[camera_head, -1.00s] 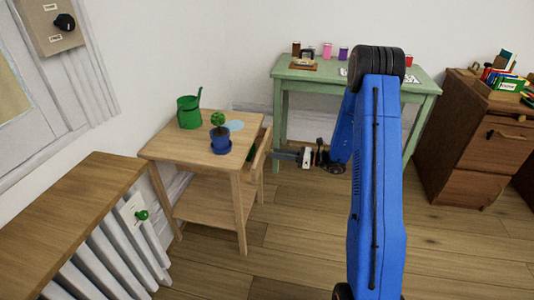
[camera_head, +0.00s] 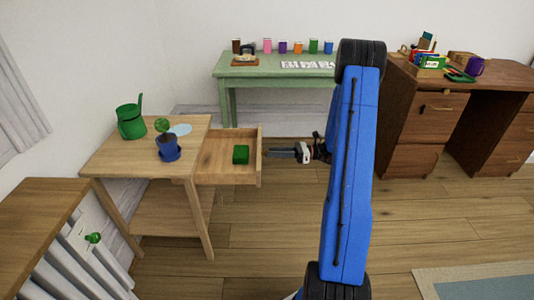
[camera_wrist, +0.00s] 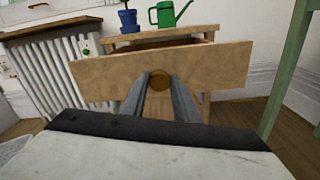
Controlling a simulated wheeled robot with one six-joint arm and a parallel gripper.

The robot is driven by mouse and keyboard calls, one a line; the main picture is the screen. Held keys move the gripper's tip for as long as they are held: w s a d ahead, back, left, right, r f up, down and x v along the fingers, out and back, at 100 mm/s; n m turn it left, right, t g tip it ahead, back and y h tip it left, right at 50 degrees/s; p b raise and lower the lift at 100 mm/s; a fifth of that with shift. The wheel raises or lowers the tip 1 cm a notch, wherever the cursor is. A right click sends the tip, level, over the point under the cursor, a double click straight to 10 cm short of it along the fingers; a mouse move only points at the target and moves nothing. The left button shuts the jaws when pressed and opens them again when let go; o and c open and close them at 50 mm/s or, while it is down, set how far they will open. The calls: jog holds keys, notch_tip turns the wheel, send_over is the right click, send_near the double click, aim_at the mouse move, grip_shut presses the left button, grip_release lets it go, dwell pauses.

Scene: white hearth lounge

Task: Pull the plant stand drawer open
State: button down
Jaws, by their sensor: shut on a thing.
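The plant stand (camera_head: 140,148) is a light wooden table with a lower shelf, at the left in the head view. My gripper (camera_head: 268,152) is at the drawer front in the head view. In the wrist view my gripper (camera_wrist: 159,88) has its two fingers shut on the knob, one on each side.
A potted plant (camera_head: 168,150) and a green watering can (camera_head: 131,121) stand on the plant stand. A radiator (camera_head: 85,265) is at the lower left. A green table (camera_head: 226,80) and a brown desk (camera_head: 424,125) stand behind. Wooden floor is clear in front.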

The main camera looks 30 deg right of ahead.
jog(key=shift+d, duration=0.15)
jog(key=c, duration=1.4)
grip_release()
jog(key=shift+s+d, duration=0.1)
jog(key=v, duration=1.7)
jog(key=shift+s+d, duration=0.1)
